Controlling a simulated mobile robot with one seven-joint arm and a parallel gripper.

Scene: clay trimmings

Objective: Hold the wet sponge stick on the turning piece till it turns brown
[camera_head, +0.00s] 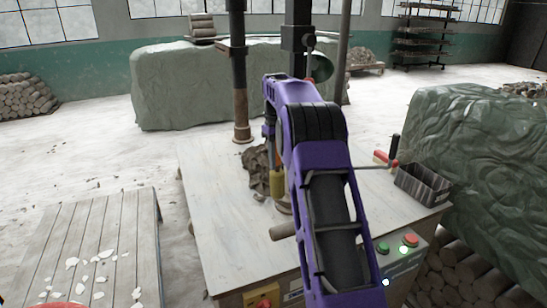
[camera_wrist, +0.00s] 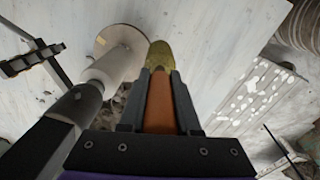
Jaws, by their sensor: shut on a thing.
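My gripper (camera_wrist: 160,78) is shut on the orange-brown handle of the sponge stick (camera_wrist: 160,105). The stick's yellow sponge end (camera_wrist: 160,54) sticks out past the fingertips. In the head view the sponge (camera_head: 277,184) points down, left of my purple arm. In the wrist view the turning piece (camera_wrist: 117,65) is a pale, smooth cylinder by a round brownish disc (camera_wrist: 103,43). The sponge is right beside the piece; I cannot tell whether they touch. No brown shows on the visible side of the piece. In the head view my arm hides most of the piece.
Clay trimmings (camera_head: 256,165) lie heaped left of the sponge on the pale worktop (camera_head: 215,205). A dark post (camera_head: 240,85) rises from it. At right are a dark tray (camera_head: 423,185), a red and black tool (camera_head: 388,157) and buttons (camera_head: 410,240). A slatted bench (camera_head: 90,235) stands left.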

